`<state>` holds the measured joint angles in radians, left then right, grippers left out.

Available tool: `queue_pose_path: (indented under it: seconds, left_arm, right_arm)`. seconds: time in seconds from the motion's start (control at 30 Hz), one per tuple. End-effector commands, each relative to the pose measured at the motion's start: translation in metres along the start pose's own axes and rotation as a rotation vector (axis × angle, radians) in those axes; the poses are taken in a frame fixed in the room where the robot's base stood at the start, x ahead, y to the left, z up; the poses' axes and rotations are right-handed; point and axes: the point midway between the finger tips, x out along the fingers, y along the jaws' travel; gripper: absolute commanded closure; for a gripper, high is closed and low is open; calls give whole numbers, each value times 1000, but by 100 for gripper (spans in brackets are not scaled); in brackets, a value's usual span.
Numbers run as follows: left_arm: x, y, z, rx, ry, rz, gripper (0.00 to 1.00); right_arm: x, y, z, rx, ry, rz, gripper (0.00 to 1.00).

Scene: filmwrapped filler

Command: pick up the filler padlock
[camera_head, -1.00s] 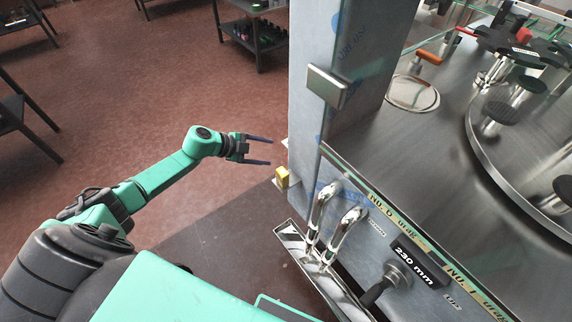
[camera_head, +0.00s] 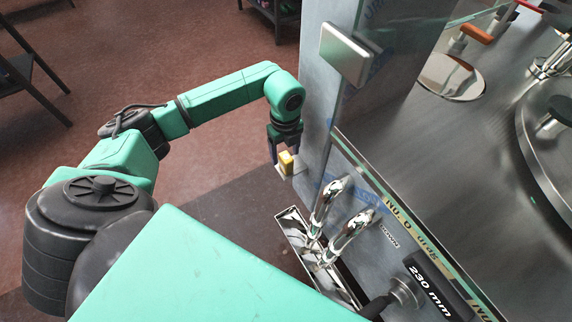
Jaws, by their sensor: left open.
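The padlock (camera_head: 287,161) is a small yellow block at the near left corner of the filler machine (camera_head: 318,95), beside its metal wall. My left gripper (camera_head: 284,158) points down over the padlock, with its dark fingers open around or just beside it. The fingers partly hide it, and I cannot tell whether they touch it. My right gripper is not in view.
Two chrome handles (camera_head: 328,205) stand in a metal tray (camera_head: 292,225) just right of and nearer than the padlock. A square metal latch (camera_head: 345,54) sticks out from the machine's post above. Dark shelves (camera_head: 22,78) stand at the back left.

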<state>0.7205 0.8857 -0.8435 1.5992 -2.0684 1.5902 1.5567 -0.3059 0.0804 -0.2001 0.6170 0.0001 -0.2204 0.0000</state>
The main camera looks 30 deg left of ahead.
Motion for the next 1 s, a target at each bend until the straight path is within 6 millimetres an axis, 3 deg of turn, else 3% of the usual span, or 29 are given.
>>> queue_pose_path:
  seconds: [0.3,0.53,0.57,0.73,0.77,1.0]
  left_arm:
    - [59,-1,0,0,3,-2,28]
    - [58,-1,0,1,2,-2,28]
    - [58,-1,0,1,2,-2,31]
    - [58,-1,0,0,2,-2,96]
    - [58,-1,0,0,2,-2,100]
    - [58,-1,0,0,2,-3,100]
  right_arm:
    - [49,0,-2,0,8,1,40]
    - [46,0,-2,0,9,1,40]
    - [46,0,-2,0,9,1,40]
    - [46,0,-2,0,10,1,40]
    - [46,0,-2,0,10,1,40]
    - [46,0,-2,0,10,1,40]
